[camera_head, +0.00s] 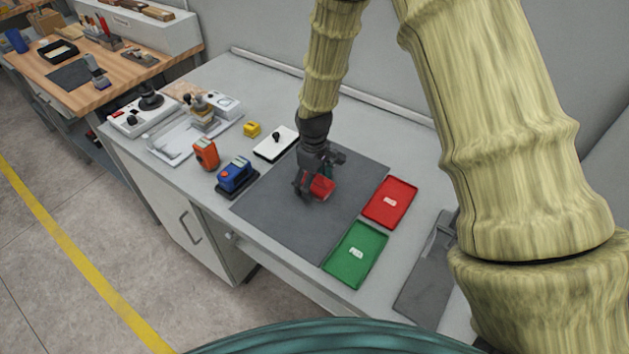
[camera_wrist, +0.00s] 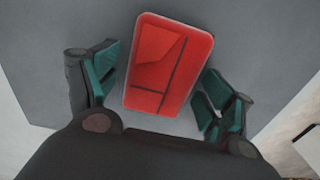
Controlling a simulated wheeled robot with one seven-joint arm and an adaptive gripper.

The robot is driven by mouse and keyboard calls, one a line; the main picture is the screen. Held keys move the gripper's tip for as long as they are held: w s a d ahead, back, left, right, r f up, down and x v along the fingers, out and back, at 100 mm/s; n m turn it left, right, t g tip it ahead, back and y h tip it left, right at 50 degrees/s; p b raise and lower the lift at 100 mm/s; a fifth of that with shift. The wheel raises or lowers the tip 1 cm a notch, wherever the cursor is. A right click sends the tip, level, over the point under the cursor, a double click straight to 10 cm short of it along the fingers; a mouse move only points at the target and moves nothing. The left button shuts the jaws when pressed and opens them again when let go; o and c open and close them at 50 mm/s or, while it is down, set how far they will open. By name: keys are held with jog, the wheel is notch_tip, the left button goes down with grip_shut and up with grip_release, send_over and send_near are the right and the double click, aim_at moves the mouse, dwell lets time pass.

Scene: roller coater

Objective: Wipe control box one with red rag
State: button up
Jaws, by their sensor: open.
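A red folded rag (camera_head: 321,187) lies on the dark grey mat (camera_head: 275,215). In the wrist view the rag (camera_wrist: 169,65) is a rounded red rectangle with a folded flap and dark lines. My gripper (camera_head: 311,190) is above the mat at the rag. In the wrist view its green-padded fingers (camera_wrist: 160,98) are open, one on each side of the rag, with visible gaps. A white control box (camera_head: 124,122) with a red part and a dark knob stands at the far left of the bench. Another white box (camera_head: 221,103) stands nearby; no readable label shows which is one.
A red tray (camera_head: 399,190) and a green tray (camera_head: 346,271) lie right of the mat. A blue device (camera_head: 235,174), an orange device (camera_head: 205,153), a yellow block (camera_head: 252,129) and a white plate with a black knob (camera_head: 287,147) stand left of it. A wall runs behind.

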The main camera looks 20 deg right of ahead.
aim_at(316, 180)
notch_tip(316, 180, up, 11)
jog(key=b, duration=0.4)
jog(key=shift+d, duration=0.4)
